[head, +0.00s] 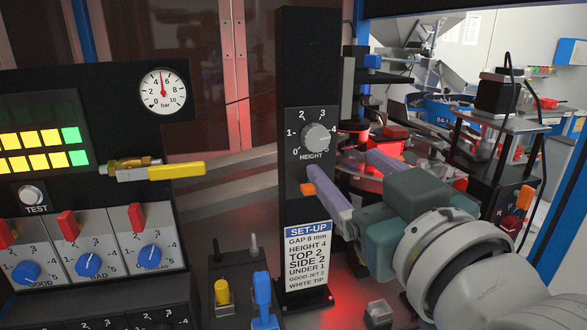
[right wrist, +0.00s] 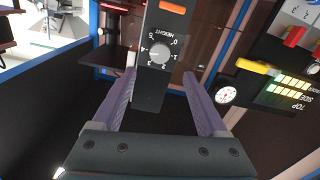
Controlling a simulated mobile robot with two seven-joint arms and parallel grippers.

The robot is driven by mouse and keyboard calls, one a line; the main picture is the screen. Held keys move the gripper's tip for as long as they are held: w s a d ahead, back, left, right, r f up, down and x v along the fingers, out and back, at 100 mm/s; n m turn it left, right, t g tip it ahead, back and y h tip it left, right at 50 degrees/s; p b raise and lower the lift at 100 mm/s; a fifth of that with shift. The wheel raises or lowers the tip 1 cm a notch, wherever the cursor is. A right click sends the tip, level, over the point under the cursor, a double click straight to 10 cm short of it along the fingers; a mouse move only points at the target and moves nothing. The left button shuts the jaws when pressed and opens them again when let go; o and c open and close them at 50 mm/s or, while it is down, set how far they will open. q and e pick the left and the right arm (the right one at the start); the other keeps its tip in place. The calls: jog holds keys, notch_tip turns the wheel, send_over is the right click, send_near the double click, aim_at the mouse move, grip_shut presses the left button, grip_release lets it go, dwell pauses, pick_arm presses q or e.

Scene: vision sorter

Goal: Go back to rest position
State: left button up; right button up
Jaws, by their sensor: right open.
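My right gripper (head: 343,172) reaches in from the lower right of the head view. Its two purple fingers are spread with nothing between them. They are close to the black post (head: 294,80) that carries the HEIGHT dial (head: 316,137). In the right wrist view the open fingers (right wrist: 158,78) point toward the post, and the grey HEIGHT knob (right wrist: 159,54) shows beyond them with a visible gap. The knob's mark appears to be near 4. I cannot tell from the head view whether a finger touches the post. My left gripper is not in view.
A SET-UP card (head: 308,257) is on the lower post. A black panel at left has a pressure gauge (head: 163,90), lit tiles and blue knobs (head: 88,264). A yellow-handled valve (head: 176,171) sticks out beside it. A blue lever (head: 263,300) stands below. Sorter machinery fills the right.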

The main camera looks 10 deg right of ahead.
jog(key=s+d+f+g, duration=0.2)
jog(key=s+f+g, duration=0.5)
jog(key=s+f, duration=0.25)
jog(key=s+d+f+g, duration=0.1)
jog(key=s+f+g, duration=0.1)
jog(key=s+g, duration=0.35)
jog(key=s+d+f+g, duration=0.1)
jog(key=s+f+g, duration=0.15)
jog(key=s, duration=0.65)
notch_tip(320, 180, up, 27)
jog(key=p, duration=2.7)
jog(key=shift+w+t+p, duration=0.15)
jog(key=shift+t+p, duration=0.15)
jog(key=shift+d, duration=0.1)
